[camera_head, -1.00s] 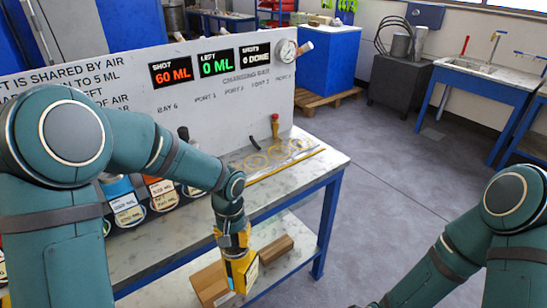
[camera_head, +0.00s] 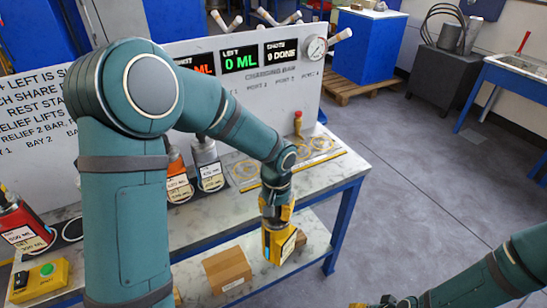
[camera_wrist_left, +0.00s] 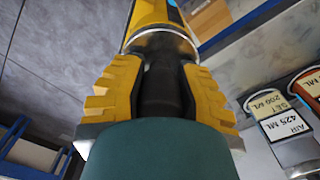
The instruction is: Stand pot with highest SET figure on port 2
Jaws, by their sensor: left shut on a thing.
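My left gripper (camera_head: 278,212) is shut on the dark neck of a yellow pot (camera_head: 272,246), held in front of the bench's front edge. The left wrist view shows the yellow fingers (camera_wrist_left: 160,88) on both sides of that neck and part of the yellow body (camera_wrist_left: 158,12). The pot's label is too small to read. The charging bay plate (camera_head: 240,178) lies on the bench top with several ringed ports, beyond the gripper. Port names are printed on the board (camera_head: 305,98) behind. My right gripper (camera_head: 385,302) is at the bottom edge, its fingers unclear.
A grey pot (camera_head: 206,155) and an orange pot (camera_head: 178,172) stand on the bench beside my left arm; a red pot (camera_head: 18,225) stands far left. A red-topped post (camera_head: 298,124) rises by the plate. A cardboard box (camera_head: 228,270) is on the lower shelf.

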